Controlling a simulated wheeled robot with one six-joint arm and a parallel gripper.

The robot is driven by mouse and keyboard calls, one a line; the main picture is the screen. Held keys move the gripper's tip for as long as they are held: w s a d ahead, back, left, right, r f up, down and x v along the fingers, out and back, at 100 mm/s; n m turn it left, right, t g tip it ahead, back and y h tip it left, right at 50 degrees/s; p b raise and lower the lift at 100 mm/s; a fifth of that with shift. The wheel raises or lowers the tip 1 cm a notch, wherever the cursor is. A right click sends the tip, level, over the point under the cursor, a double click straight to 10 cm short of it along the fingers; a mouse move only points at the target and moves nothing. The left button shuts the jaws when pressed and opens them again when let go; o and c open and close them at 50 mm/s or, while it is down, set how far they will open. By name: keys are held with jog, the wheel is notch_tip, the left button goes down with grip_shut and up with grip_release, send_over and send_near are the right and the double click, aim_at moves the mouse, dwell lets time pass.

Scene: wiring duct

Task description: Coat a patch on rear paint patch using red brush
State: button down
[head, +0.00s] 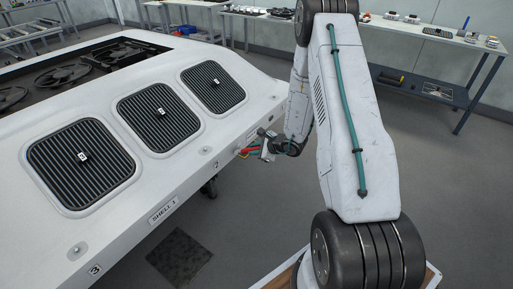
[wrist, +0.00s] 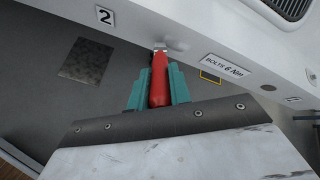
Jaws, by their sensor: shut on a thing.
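My gripper (wrist: 155,88) is shut on the red brush (wrist: 159,80), with its teal fingers on both sides of the handle. The brush's pale head points away from me toward the white housing's side face; I cannot tell whether it touches. In the head view my gripper (head: 264,148) and the red handle (head: 249,150) are small beside the housing's front edge. A yellow-outlined rectangle (wrist: 210,77) shows right of the brush, just below the "BOLTS 6 Nm" label. It may be a paint patch; I cannot tell whether it is the rear one.
The large white housing (head: 170,148) has several ribbed black vents on top and number labels along its edge. A dark square (head: 179,258) lies on the grey floor. Benches with small parts (head: 425,30) stand at the back.

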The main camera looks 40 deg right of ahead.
jog(key=shift+s+a, duration=0.15)
jog(key=shift+a, duration=0.1)
jog(key=shift+r, duration=0.7)
jog(key=shift+w+d, duration=1.3)
jog(key=shift+d, duration=1.9)
jog(key=shift+s+a, duration=0.4)
jog(key=shift+a, duration=0.7)
jog(key=shift+s+a, duration=0.4)
jog(key=shift+a, duration=0.7)
jog(key=shift+s+a, duration=0.4)
jog(key=shift+a, duration=0.7)
jog(key=shift+s+d, duration=0.1)
jog(key=shift+s+d, duration=0.35)
jog(key=shift+s, duration=0.55)
jog(key=shift+s+d, duration=0.3)
jog(key=shift+s, duration=0.65)
jog(key=shift+s+d, duration=0.35)
jog(key=shift+s, duration=0.55)
